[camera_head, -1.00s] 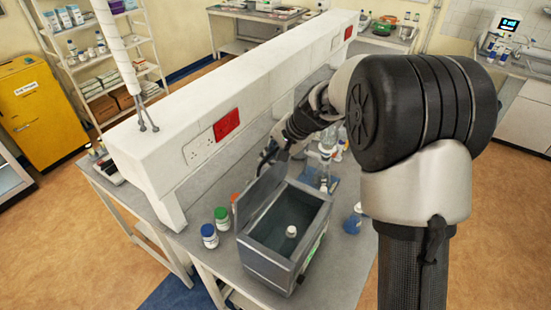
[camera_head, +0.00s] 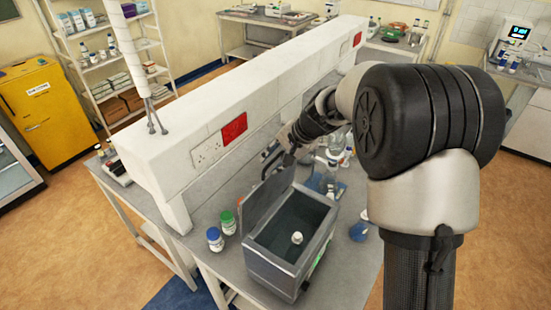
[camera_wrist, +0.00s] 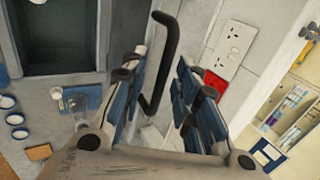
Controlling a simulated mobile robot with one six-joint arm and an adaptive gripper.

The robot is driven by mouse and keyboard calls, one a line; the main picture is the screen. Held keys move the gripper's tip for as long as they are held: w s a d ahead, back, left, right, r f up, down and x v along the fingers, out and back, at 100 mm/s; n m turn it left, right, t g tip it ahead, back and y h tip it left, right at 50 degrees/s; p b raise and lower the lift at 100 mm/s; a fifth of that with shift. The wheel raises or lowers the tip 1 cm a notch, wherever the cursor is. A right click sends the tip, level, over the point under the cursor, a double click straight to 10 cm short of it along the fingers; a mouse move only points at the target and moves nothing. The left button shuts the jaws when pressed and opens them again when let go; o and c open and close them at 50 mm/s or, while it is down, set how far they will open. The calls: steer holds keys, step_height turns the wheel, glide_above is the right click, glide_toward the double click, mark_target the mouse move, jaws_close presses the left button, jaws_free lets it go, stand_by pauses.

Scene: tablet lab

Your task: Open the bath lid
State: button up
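The grey metal bath (camera_head: 287,262) stands on the bench, its dark basin exposed. Its lid (camera_head: 264,206) stands raised and steep along the wall side. A small white-capped item (camera_head: 297,238) shows inside the basin. My gripper (camera_head: 275,160) is at the lid's upper edge, on the wall side. In the wrist view the gripper (camera_wrist: 162,88) is open, with its blue-padded fingers spread. The black lid handle (camera_wrist: 158,65) shows in the gap between them, and I see no grip on it. The bath (camera_wrist: 62,70) is at upper left there.
Blue-capped (camera_head: 215,240) and green-capped (camera_head: 228,222) bottles stand left of the bath. A blue-liquid flask (camera_head: 359,231) stands to its right, with glassware behind. The white partition (camera_head: 205,130) with sockets and a red switch is close to my gripper.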

steer(key=v, duration=1.2)
steer(key=shift+f, duration=0.15)
steer(key=s+d+f+n+h+b, duration=0.2)
steer(key=s+d+f+n+b, duration=0.1)
steer(key=s+f+b, duration=1)
steer(key=s+d+f+n+h+b, duration=0.3)
steer(key=s+f+b, duration=1.1)
steer(key=s, duration=0.6)
steer(key=shift+d+n+t+b, duration=0.3)
steer(key=shift+n+t+b, duration=0.1)
steer(key=shift+n+b, duration=0.2)
steer(key=shift+f, duration=0.1)
